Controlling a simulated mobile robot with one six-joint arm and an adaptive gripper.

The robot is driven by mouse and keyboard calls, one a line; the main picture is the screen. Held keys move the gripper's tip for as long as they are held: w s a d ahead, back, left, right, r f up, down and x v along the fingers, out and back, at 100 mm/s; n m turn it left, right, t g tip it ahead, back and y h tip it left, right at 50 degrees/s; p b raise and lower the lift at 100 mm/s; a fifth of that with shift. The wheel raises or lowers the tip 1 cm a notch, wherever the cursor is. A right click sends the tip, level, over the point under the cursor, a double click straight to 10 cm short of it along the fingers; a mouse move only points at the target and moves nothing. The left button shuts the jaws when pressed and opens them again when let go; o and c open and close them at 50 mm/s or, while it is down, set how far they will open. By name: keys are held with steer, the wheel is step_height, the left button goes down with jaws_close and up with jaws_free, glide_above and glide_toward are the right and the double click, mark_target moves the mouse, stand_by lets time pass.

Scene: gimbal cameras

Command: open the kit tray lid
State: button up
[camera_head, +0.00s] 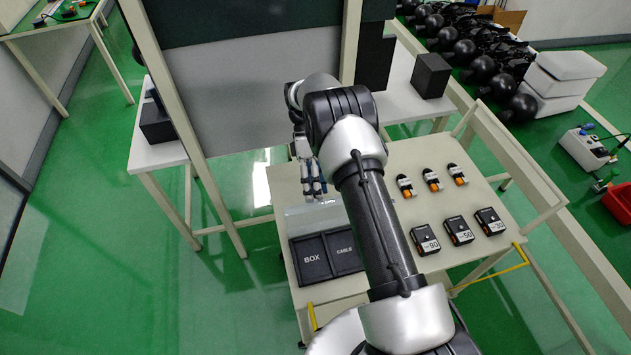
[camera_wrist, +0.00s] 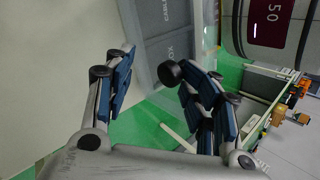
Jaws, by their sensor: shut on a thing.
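The kit tray (camera_head: 290,262) lies at the left front of the cream table, with dark compartments marked BOX and CABLE. It also shows in the wrist view (camera_wrist: 152,42). A pale see-through panel, which looks like the lid (camera_head: 300,220), shows at the tray's far edge; its exact tilt is hard to tell. My gripper (camera_head: 314,192) is just beyond that panel, fingers pointing down. In the wrist view, a round black knob (camera_wrist: 172,73) sits between my fingers, against the right one. My gripper is shut on this knob; its join to the lid is not clear.
Black boxes marked 90 (camera_head: 425,240), 50 (camera_head: 459,230) and 30 (camera_head: 489,221) stand right of my arm. Behind them are three small orange-and-black parts (camera_head: 432,180). A post (camera_head: 352,40) and grey panel (camera_head: 255,100) rise behind my gripper.

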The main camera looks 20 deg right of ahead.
steer(key=v, duration=0.7)
steer(key=shift+r, duration=0.2)
steer(key=shift+w, duration=0.1)
